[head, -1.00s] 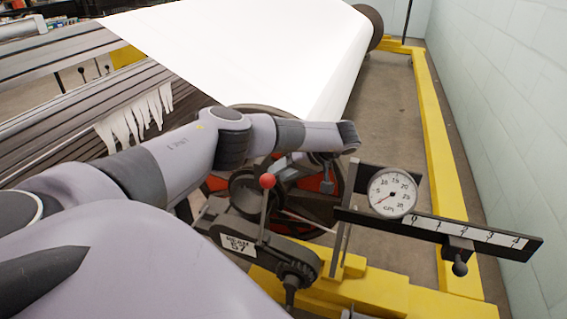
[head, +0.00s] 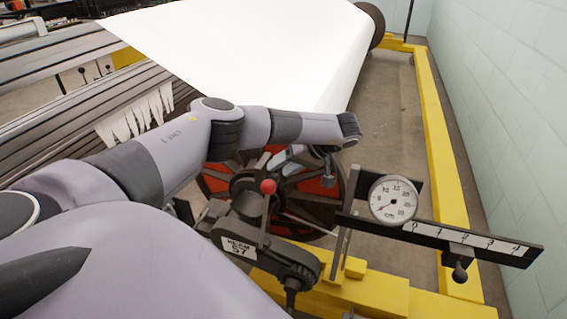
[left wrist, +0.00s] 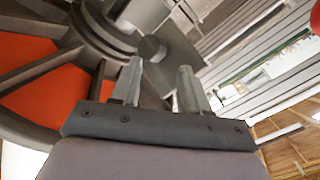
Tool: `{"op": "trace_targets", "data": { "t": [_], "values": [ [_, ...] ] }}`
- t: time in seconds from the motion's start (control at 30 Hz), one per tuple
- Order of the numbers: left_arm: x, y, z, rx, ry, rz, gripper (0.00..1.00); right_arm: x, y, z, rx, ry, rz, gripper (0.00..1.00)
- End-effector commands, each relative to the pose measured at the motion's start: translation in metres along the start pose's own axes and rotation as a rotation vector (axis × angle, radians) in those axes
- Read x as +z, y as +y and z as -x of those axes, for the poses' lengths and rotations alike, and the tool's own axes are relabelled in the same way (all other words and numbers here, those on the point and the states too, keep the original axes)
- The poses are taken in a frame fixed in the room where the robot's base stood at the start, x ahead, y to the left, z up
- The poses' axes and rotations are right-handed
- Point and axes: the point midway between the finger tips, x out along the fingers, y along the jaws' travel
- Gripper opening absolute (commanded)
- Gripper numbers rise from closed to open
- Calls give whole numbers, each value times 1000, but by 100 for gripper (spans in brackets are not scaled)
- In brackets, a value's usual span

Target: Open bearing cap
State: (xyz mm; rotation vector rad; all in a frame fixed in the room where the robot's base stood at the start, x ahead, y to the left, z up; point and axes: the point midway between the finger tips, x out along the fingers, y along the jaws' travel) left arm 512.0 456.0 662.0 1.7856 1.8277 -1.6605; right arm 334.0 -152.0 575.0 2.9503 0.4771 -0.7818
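The bearing cap is hard to tell from the dark bearing housing (head: 243,190) around the beam's hub, in front of the beam wheel (head: 318,188). An upright lever with a red ball (head: 268,187) stands in front of the hub; a red ball also shows at the upper right corner in the left wrist view (left wrist: 315,22). My left gripper (head: 278,161) is beside the hub, partly hidden by my arm. In the left wrist view its two fingers (left wrist: 158,75) are apart and empty, with a round dark shaft end (left wrist: 150,47) just beyond the tips. My right gripper is out of view.
A dial gauge (head: 393,198) and a marked scale bar (head: 465,238) stick out to the right of the wheel. A dark arm labelled 57 (head: 262,254) lies below the hub. The white warp sheet (head: 250,45) is behind. Yellow frame rails (head: 440,140) run along the floor.

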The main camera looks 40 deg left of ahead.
Motion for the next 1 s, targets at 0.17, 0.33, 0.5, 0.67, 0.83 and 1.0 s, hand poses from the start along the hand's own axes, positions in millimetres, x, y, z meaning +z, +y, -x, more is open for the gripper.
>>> {"op": "trace_targets", "data": {
  "t": [0.17, 0.33, 0.5, 0.67, 0.83, 1.0],
  "values": [
    [-22, -32, 36, -3, 4, 5, 45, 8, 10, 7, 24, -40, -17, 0],
    [-40, -58, 65, -6, 8, 8, 45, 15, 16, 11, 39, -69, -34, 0],
    [-55, -80, 92, -10, 10, 11, 45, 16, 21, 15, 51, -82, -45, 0],
    [-64, -94, 107, -12, 11, 12, 45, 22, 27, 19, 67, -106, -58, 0],
    [-67, -99, 112, -13, 11, 12, 45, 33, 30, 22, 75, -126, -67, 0],
    [-67, -98, 112, -14, 11, 12, 45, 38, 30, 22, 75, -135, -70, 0]
  ]
}}
